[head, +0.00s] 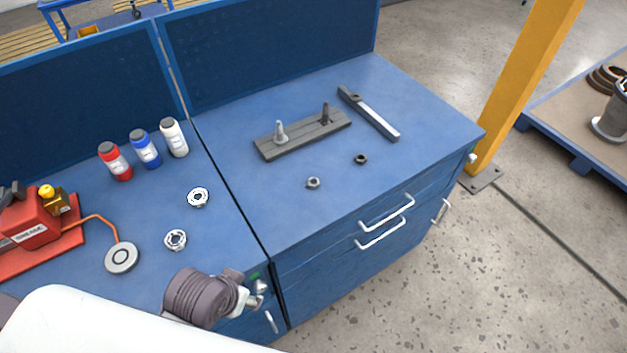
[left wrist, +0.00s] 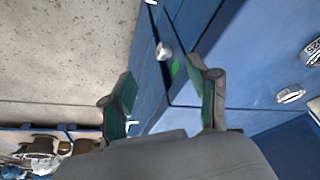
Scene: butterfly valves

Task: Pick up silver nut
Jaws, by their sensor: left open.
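The silver nut (head: 313,183) lies on the blue bench top of the right-hand cabinet, in front of the grey fixture. A dark nut (head: 360,159) lies to its right and a little farther back. My left gripper (head: 258,284) is at the front edge of the bench, to the left of and nearer than the silver nut, and clear of it. In the left wrist view its two green-padded fingers (left wrist: 160,68) are spread apart with nothing between them. I cannot make out the silver nut in that view. My right gripper is not in view.
The grey fixture (head: 302,135) holds two upright pegs, with a flat bar tool (head: 368,113) beside it. On the left bench are two metal rings (head: 176,240), several bottles (head: 145,148) and a red grease unit (head: 32,226). Drawer handles (head: 386,213) stick out in front.

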